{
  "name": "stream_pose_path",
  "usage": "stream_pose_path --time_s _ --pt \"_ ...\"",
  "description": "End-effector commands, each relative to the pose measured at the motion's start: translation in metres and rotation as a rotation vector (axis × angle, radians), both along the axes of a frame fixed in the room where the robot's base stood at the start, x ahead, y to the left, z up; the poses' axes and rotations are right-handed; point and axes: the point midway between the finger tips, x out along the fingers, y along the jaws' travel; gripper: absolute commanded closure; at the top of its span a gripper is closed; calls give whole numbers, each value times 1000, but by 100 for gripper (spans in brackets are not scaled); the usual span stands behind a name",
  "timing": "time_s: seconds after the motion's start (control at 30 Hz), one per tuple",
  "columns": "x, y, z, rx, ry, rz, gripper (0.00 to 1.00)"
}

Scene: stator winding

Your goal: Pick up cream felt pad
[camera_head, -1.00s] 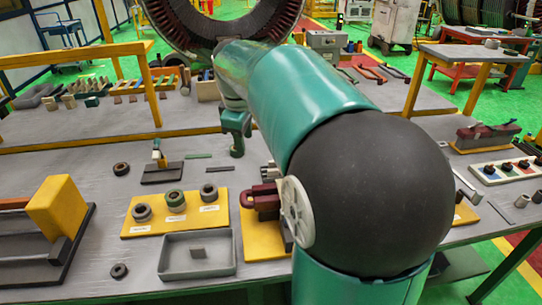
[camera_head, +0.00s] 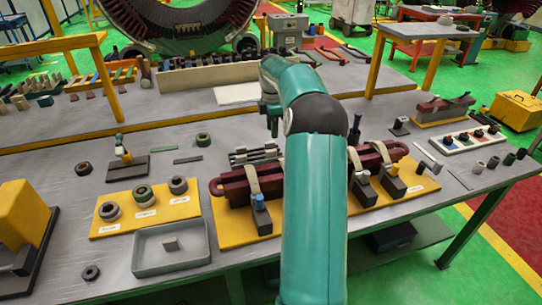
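A flat, pale cream pad (camera_head: 236,94) lies on the grey rear bench, in front of a long beige block. It looks like the felt pad, though its material is too small to tell. My gripper (camera_head: 271,122) hangs from the end of my teal arm, to the right of the pad and nearer to me, apart from it. Its fingers are small and partly hidden, and I cannot see whether they are open. Nothing can be made out in them.
A long beige block (camera_head: 208,77) stands just behind the pad. A yellow rail (camera_head: 150,130) runs between the rear and front benches. A dark red clamped coil (camera_head: 235,188) on a yellow board, a grey tray (camera_head: 142,266) and ring holders (camera_head: 146,213) fill the front bench.

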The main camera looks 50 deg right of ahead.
Motion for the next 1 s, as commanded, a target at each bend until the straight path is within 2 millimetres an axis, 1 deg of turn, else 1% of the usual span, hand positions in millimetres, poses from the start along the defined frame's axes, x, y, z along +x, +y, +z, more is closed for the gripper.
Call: stream_pose_path --time_s 0.03,0.13,0.2,0.43,0.6,0.7,0.8,0.97,1.0 --pt "-1 0 -11 3 3 0 62" --pt "-1 0 -28 1 3 -1 62" --pt "0 0 -36 1 2 -1 62" --pt "1 1 -51 1 2 0 62" --pt "3 2 -77 2 2 -1 62" --pt "3 2 -90 1 2 -1 62" --pt "3 2 -94 -1 0 -1 62" --pt "3 2 -93 -1 0 -1 62" --pt "3 2 -93 -1 0 -1 70"
